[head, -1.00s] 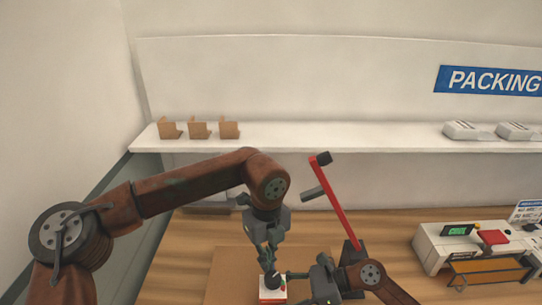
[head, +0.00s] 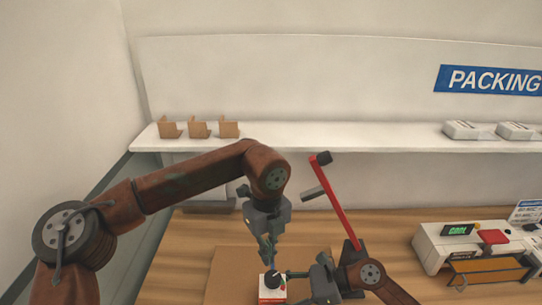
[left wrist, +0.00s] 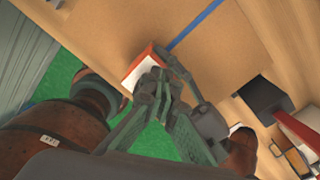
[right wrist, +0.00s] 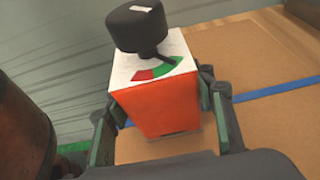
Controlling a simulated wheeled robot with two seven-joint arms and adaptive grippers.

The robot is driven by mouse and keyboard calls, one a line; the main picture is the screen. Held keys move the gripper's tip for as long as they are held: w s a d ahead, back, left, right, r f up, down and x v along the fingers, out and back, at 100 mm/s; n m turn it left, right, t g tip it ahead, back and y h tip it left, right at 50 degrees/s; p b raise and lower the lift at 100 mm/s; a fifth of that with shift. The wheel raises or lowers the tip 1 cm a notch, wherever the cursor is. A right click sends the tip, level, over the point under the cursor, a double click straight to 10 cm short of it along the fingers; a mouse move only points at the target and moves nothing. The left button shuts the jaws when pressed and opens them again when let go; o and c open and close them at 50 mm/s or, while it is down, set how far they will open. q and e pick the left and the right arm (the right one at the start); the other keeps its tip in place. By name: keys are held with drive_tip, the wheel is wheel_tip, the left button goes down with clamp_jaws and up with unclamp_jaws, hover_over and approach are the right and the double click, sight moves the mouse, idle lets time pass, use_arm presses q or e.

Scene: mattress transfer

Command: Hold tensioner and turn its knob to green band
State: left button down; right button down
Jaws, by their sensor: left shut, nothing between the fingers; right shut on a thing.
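The tensioner (head: 272,295) is a small orange-red box with a white top and a black knob (right wrist: 137,27). It stands on the brown board in the head view. In the right wrist view its top carries a red band and a green band (right wrist: 165,67); a pale mark shows on the knob, but I cannot tell which band it indicates. My right gripper (right wrist: 160,125) is shut on the tensioner's body, one finger on each side. My left gripper (head: 270,264) is shut and empty, pointing down just above the knob. In the left wrist view its fingers partly hide the tensioner (left wrist: 140,66).
A red lever (head: 335,205) on a black base stands behind my right arm. A white machine (head: 440,245) with a green display is at the right. A shelf (head: 340,138) with small cardboard pieces runs along the back wall. A blue line (left wrist: 195,25) crosses the board.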

drive_tip(key=shift+r, duration=0.15)
use_arm(q)
wheel_tip(320, 180, up, 4)
drive_tip(key=shift+r, duration=0.25)
use_arm(e)
drive_tip(key=c, duration=0.8)
unclamp_jaws()
